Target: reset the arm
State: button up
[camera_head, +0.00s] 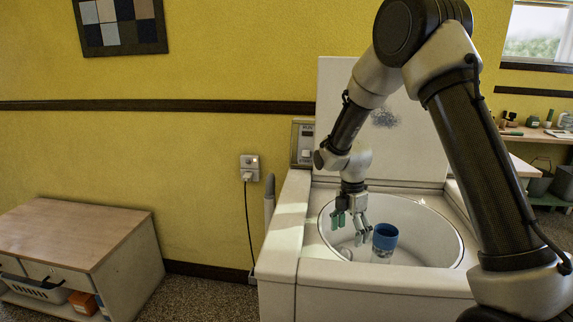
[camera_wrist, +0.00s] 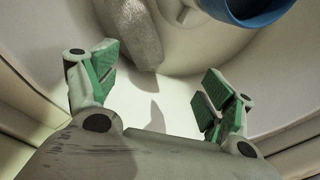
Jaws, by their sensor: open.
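My gripper (camera_head: 351,222) hangs at the end of my arm, inside the round tub opening of a white washer (camera_head: 370,277). In the wrist view my gripper (camera_wrist: 158,88) has its green-padded fingers spread apart with nothing between them. A blue-topped cylinder (camera_head: 385,238) with a pale lower part stands in the tub, just right of the fingers. It also shows as a blue rim (camera_wrist: 250,12) at the top of the wrist view, apart from the fingers.
The washer's raised lid (camera_head: 345,130) stands behind the tub. A control box (camera_head: 302,145) is at its back left. A pale grey post (camera_wrist: 135,35) is in the tub. A low wooden cabinet (camera_head: 75,235) stands at left, with open floor between. A cluttered shelf (camera_head: 540,133) is at right.

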jog(key=s+d+r+m+t, duration=0.1)
jog(key=s+d+r+m, duration=0.3)
jog(key=s+r+m, duration=0.4)
jog(key=s+d+r+m+t, duration=0.2)
jog(key=s+d+r+m, duration=0.3)
jog(key=s+r+m, duration=0.2)
jog(key=s+d+r+m+t, duration=0.2)
jog(key=s+d+r+m, duration=0.3)
jog(key=s+r+m, duration=0.3)
jog(key=s+r, duration=0.3)
jog(key=s, duration=0.2)
jog(key=shift+r+m, duration=0.3)
